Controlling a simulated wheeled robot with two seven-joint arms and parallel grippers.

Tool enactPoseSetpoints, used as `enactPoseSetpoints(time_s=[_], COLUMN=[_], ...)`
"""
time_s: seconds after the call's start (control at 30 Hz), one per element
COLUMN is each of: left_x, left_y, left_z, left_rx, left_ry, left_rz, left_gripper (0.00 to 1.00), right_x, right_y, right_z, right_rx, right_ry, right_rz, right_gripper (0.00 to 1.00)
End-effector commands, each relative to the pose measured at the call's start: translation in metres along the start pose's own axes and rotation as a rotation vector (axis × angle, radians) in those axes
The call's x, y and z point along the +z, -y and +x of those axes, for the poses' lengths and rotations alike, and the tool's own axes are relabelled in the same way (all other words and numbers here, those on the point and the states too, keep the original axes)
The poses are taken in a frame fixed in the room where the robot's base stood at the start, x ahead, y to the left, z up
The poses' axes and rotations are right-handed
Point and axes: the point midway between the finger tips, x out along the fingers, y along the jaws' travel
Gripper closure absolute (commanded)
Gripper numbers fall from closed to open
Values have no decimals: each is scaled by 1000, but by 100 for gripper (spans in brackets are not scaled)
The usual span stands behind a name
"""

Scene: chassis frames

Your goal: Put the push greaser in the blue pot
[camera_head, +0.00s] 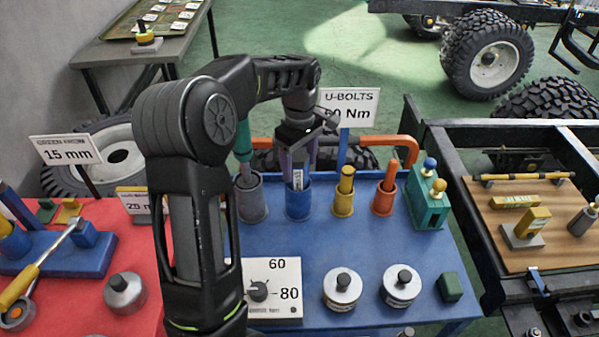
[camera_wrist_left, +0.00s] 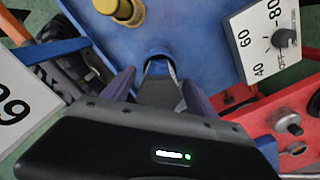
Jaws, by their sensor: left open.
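The blue pot (camera_head: 298,205) stands on the blue bench top between a grey pot and a yellow pot. My left gripper (camera_head: 299,165) is right above it, pointing down, with its two purple-grey fingers apart. A pale grey piece (camera_head: 298,180) shows between the fingers at the pot's mouth; I cannot tell whether it is the push greaser. In the left wrist view, the blue pot's rim (camera_wrist_left: 158,56) shows just beyond a grey shape between the open fingers. The inside of the pot is mostly hidden. My right gripper is out of view.
The grey pot (camera_head: 251,205) holds a teal-handled tool (camera_head: 243,140) close beside my left gripper. The yellow pot (camera_head: 343,204) and orange pot (camera_head: 384,200) hold matching tools. A dial box (camera_head: 274,288) and round metal parts stand in front. A U-bolts sign (camera_head: 347,107) is behind.

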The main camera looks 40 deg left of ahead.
Motion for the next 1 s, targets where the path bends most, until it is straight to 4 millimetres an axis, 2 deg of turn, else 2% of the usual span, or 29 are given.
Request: enactPoseSetpoints(time_s=[0.2, 0.4, 0.57, 1.0], left_x=[0, 0, 0, 0], left_y=[-1, -1, 0, 0], left_z=[-47, -78, -85, -85], left_rx=[4, 2, 0, 0], left_ry=[-2, -1, 0, 0], left_rz=[0, 0, -1, 0], left_gripper=[33, 33, 33, 33], right_x=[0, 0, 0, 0], right_y=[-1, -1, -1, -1], right_z=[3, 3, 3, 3], right_rx=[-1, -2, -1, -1], right_ry=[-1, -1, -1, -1], right_rz=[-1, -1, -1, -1], right_gripper=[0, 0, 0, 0])
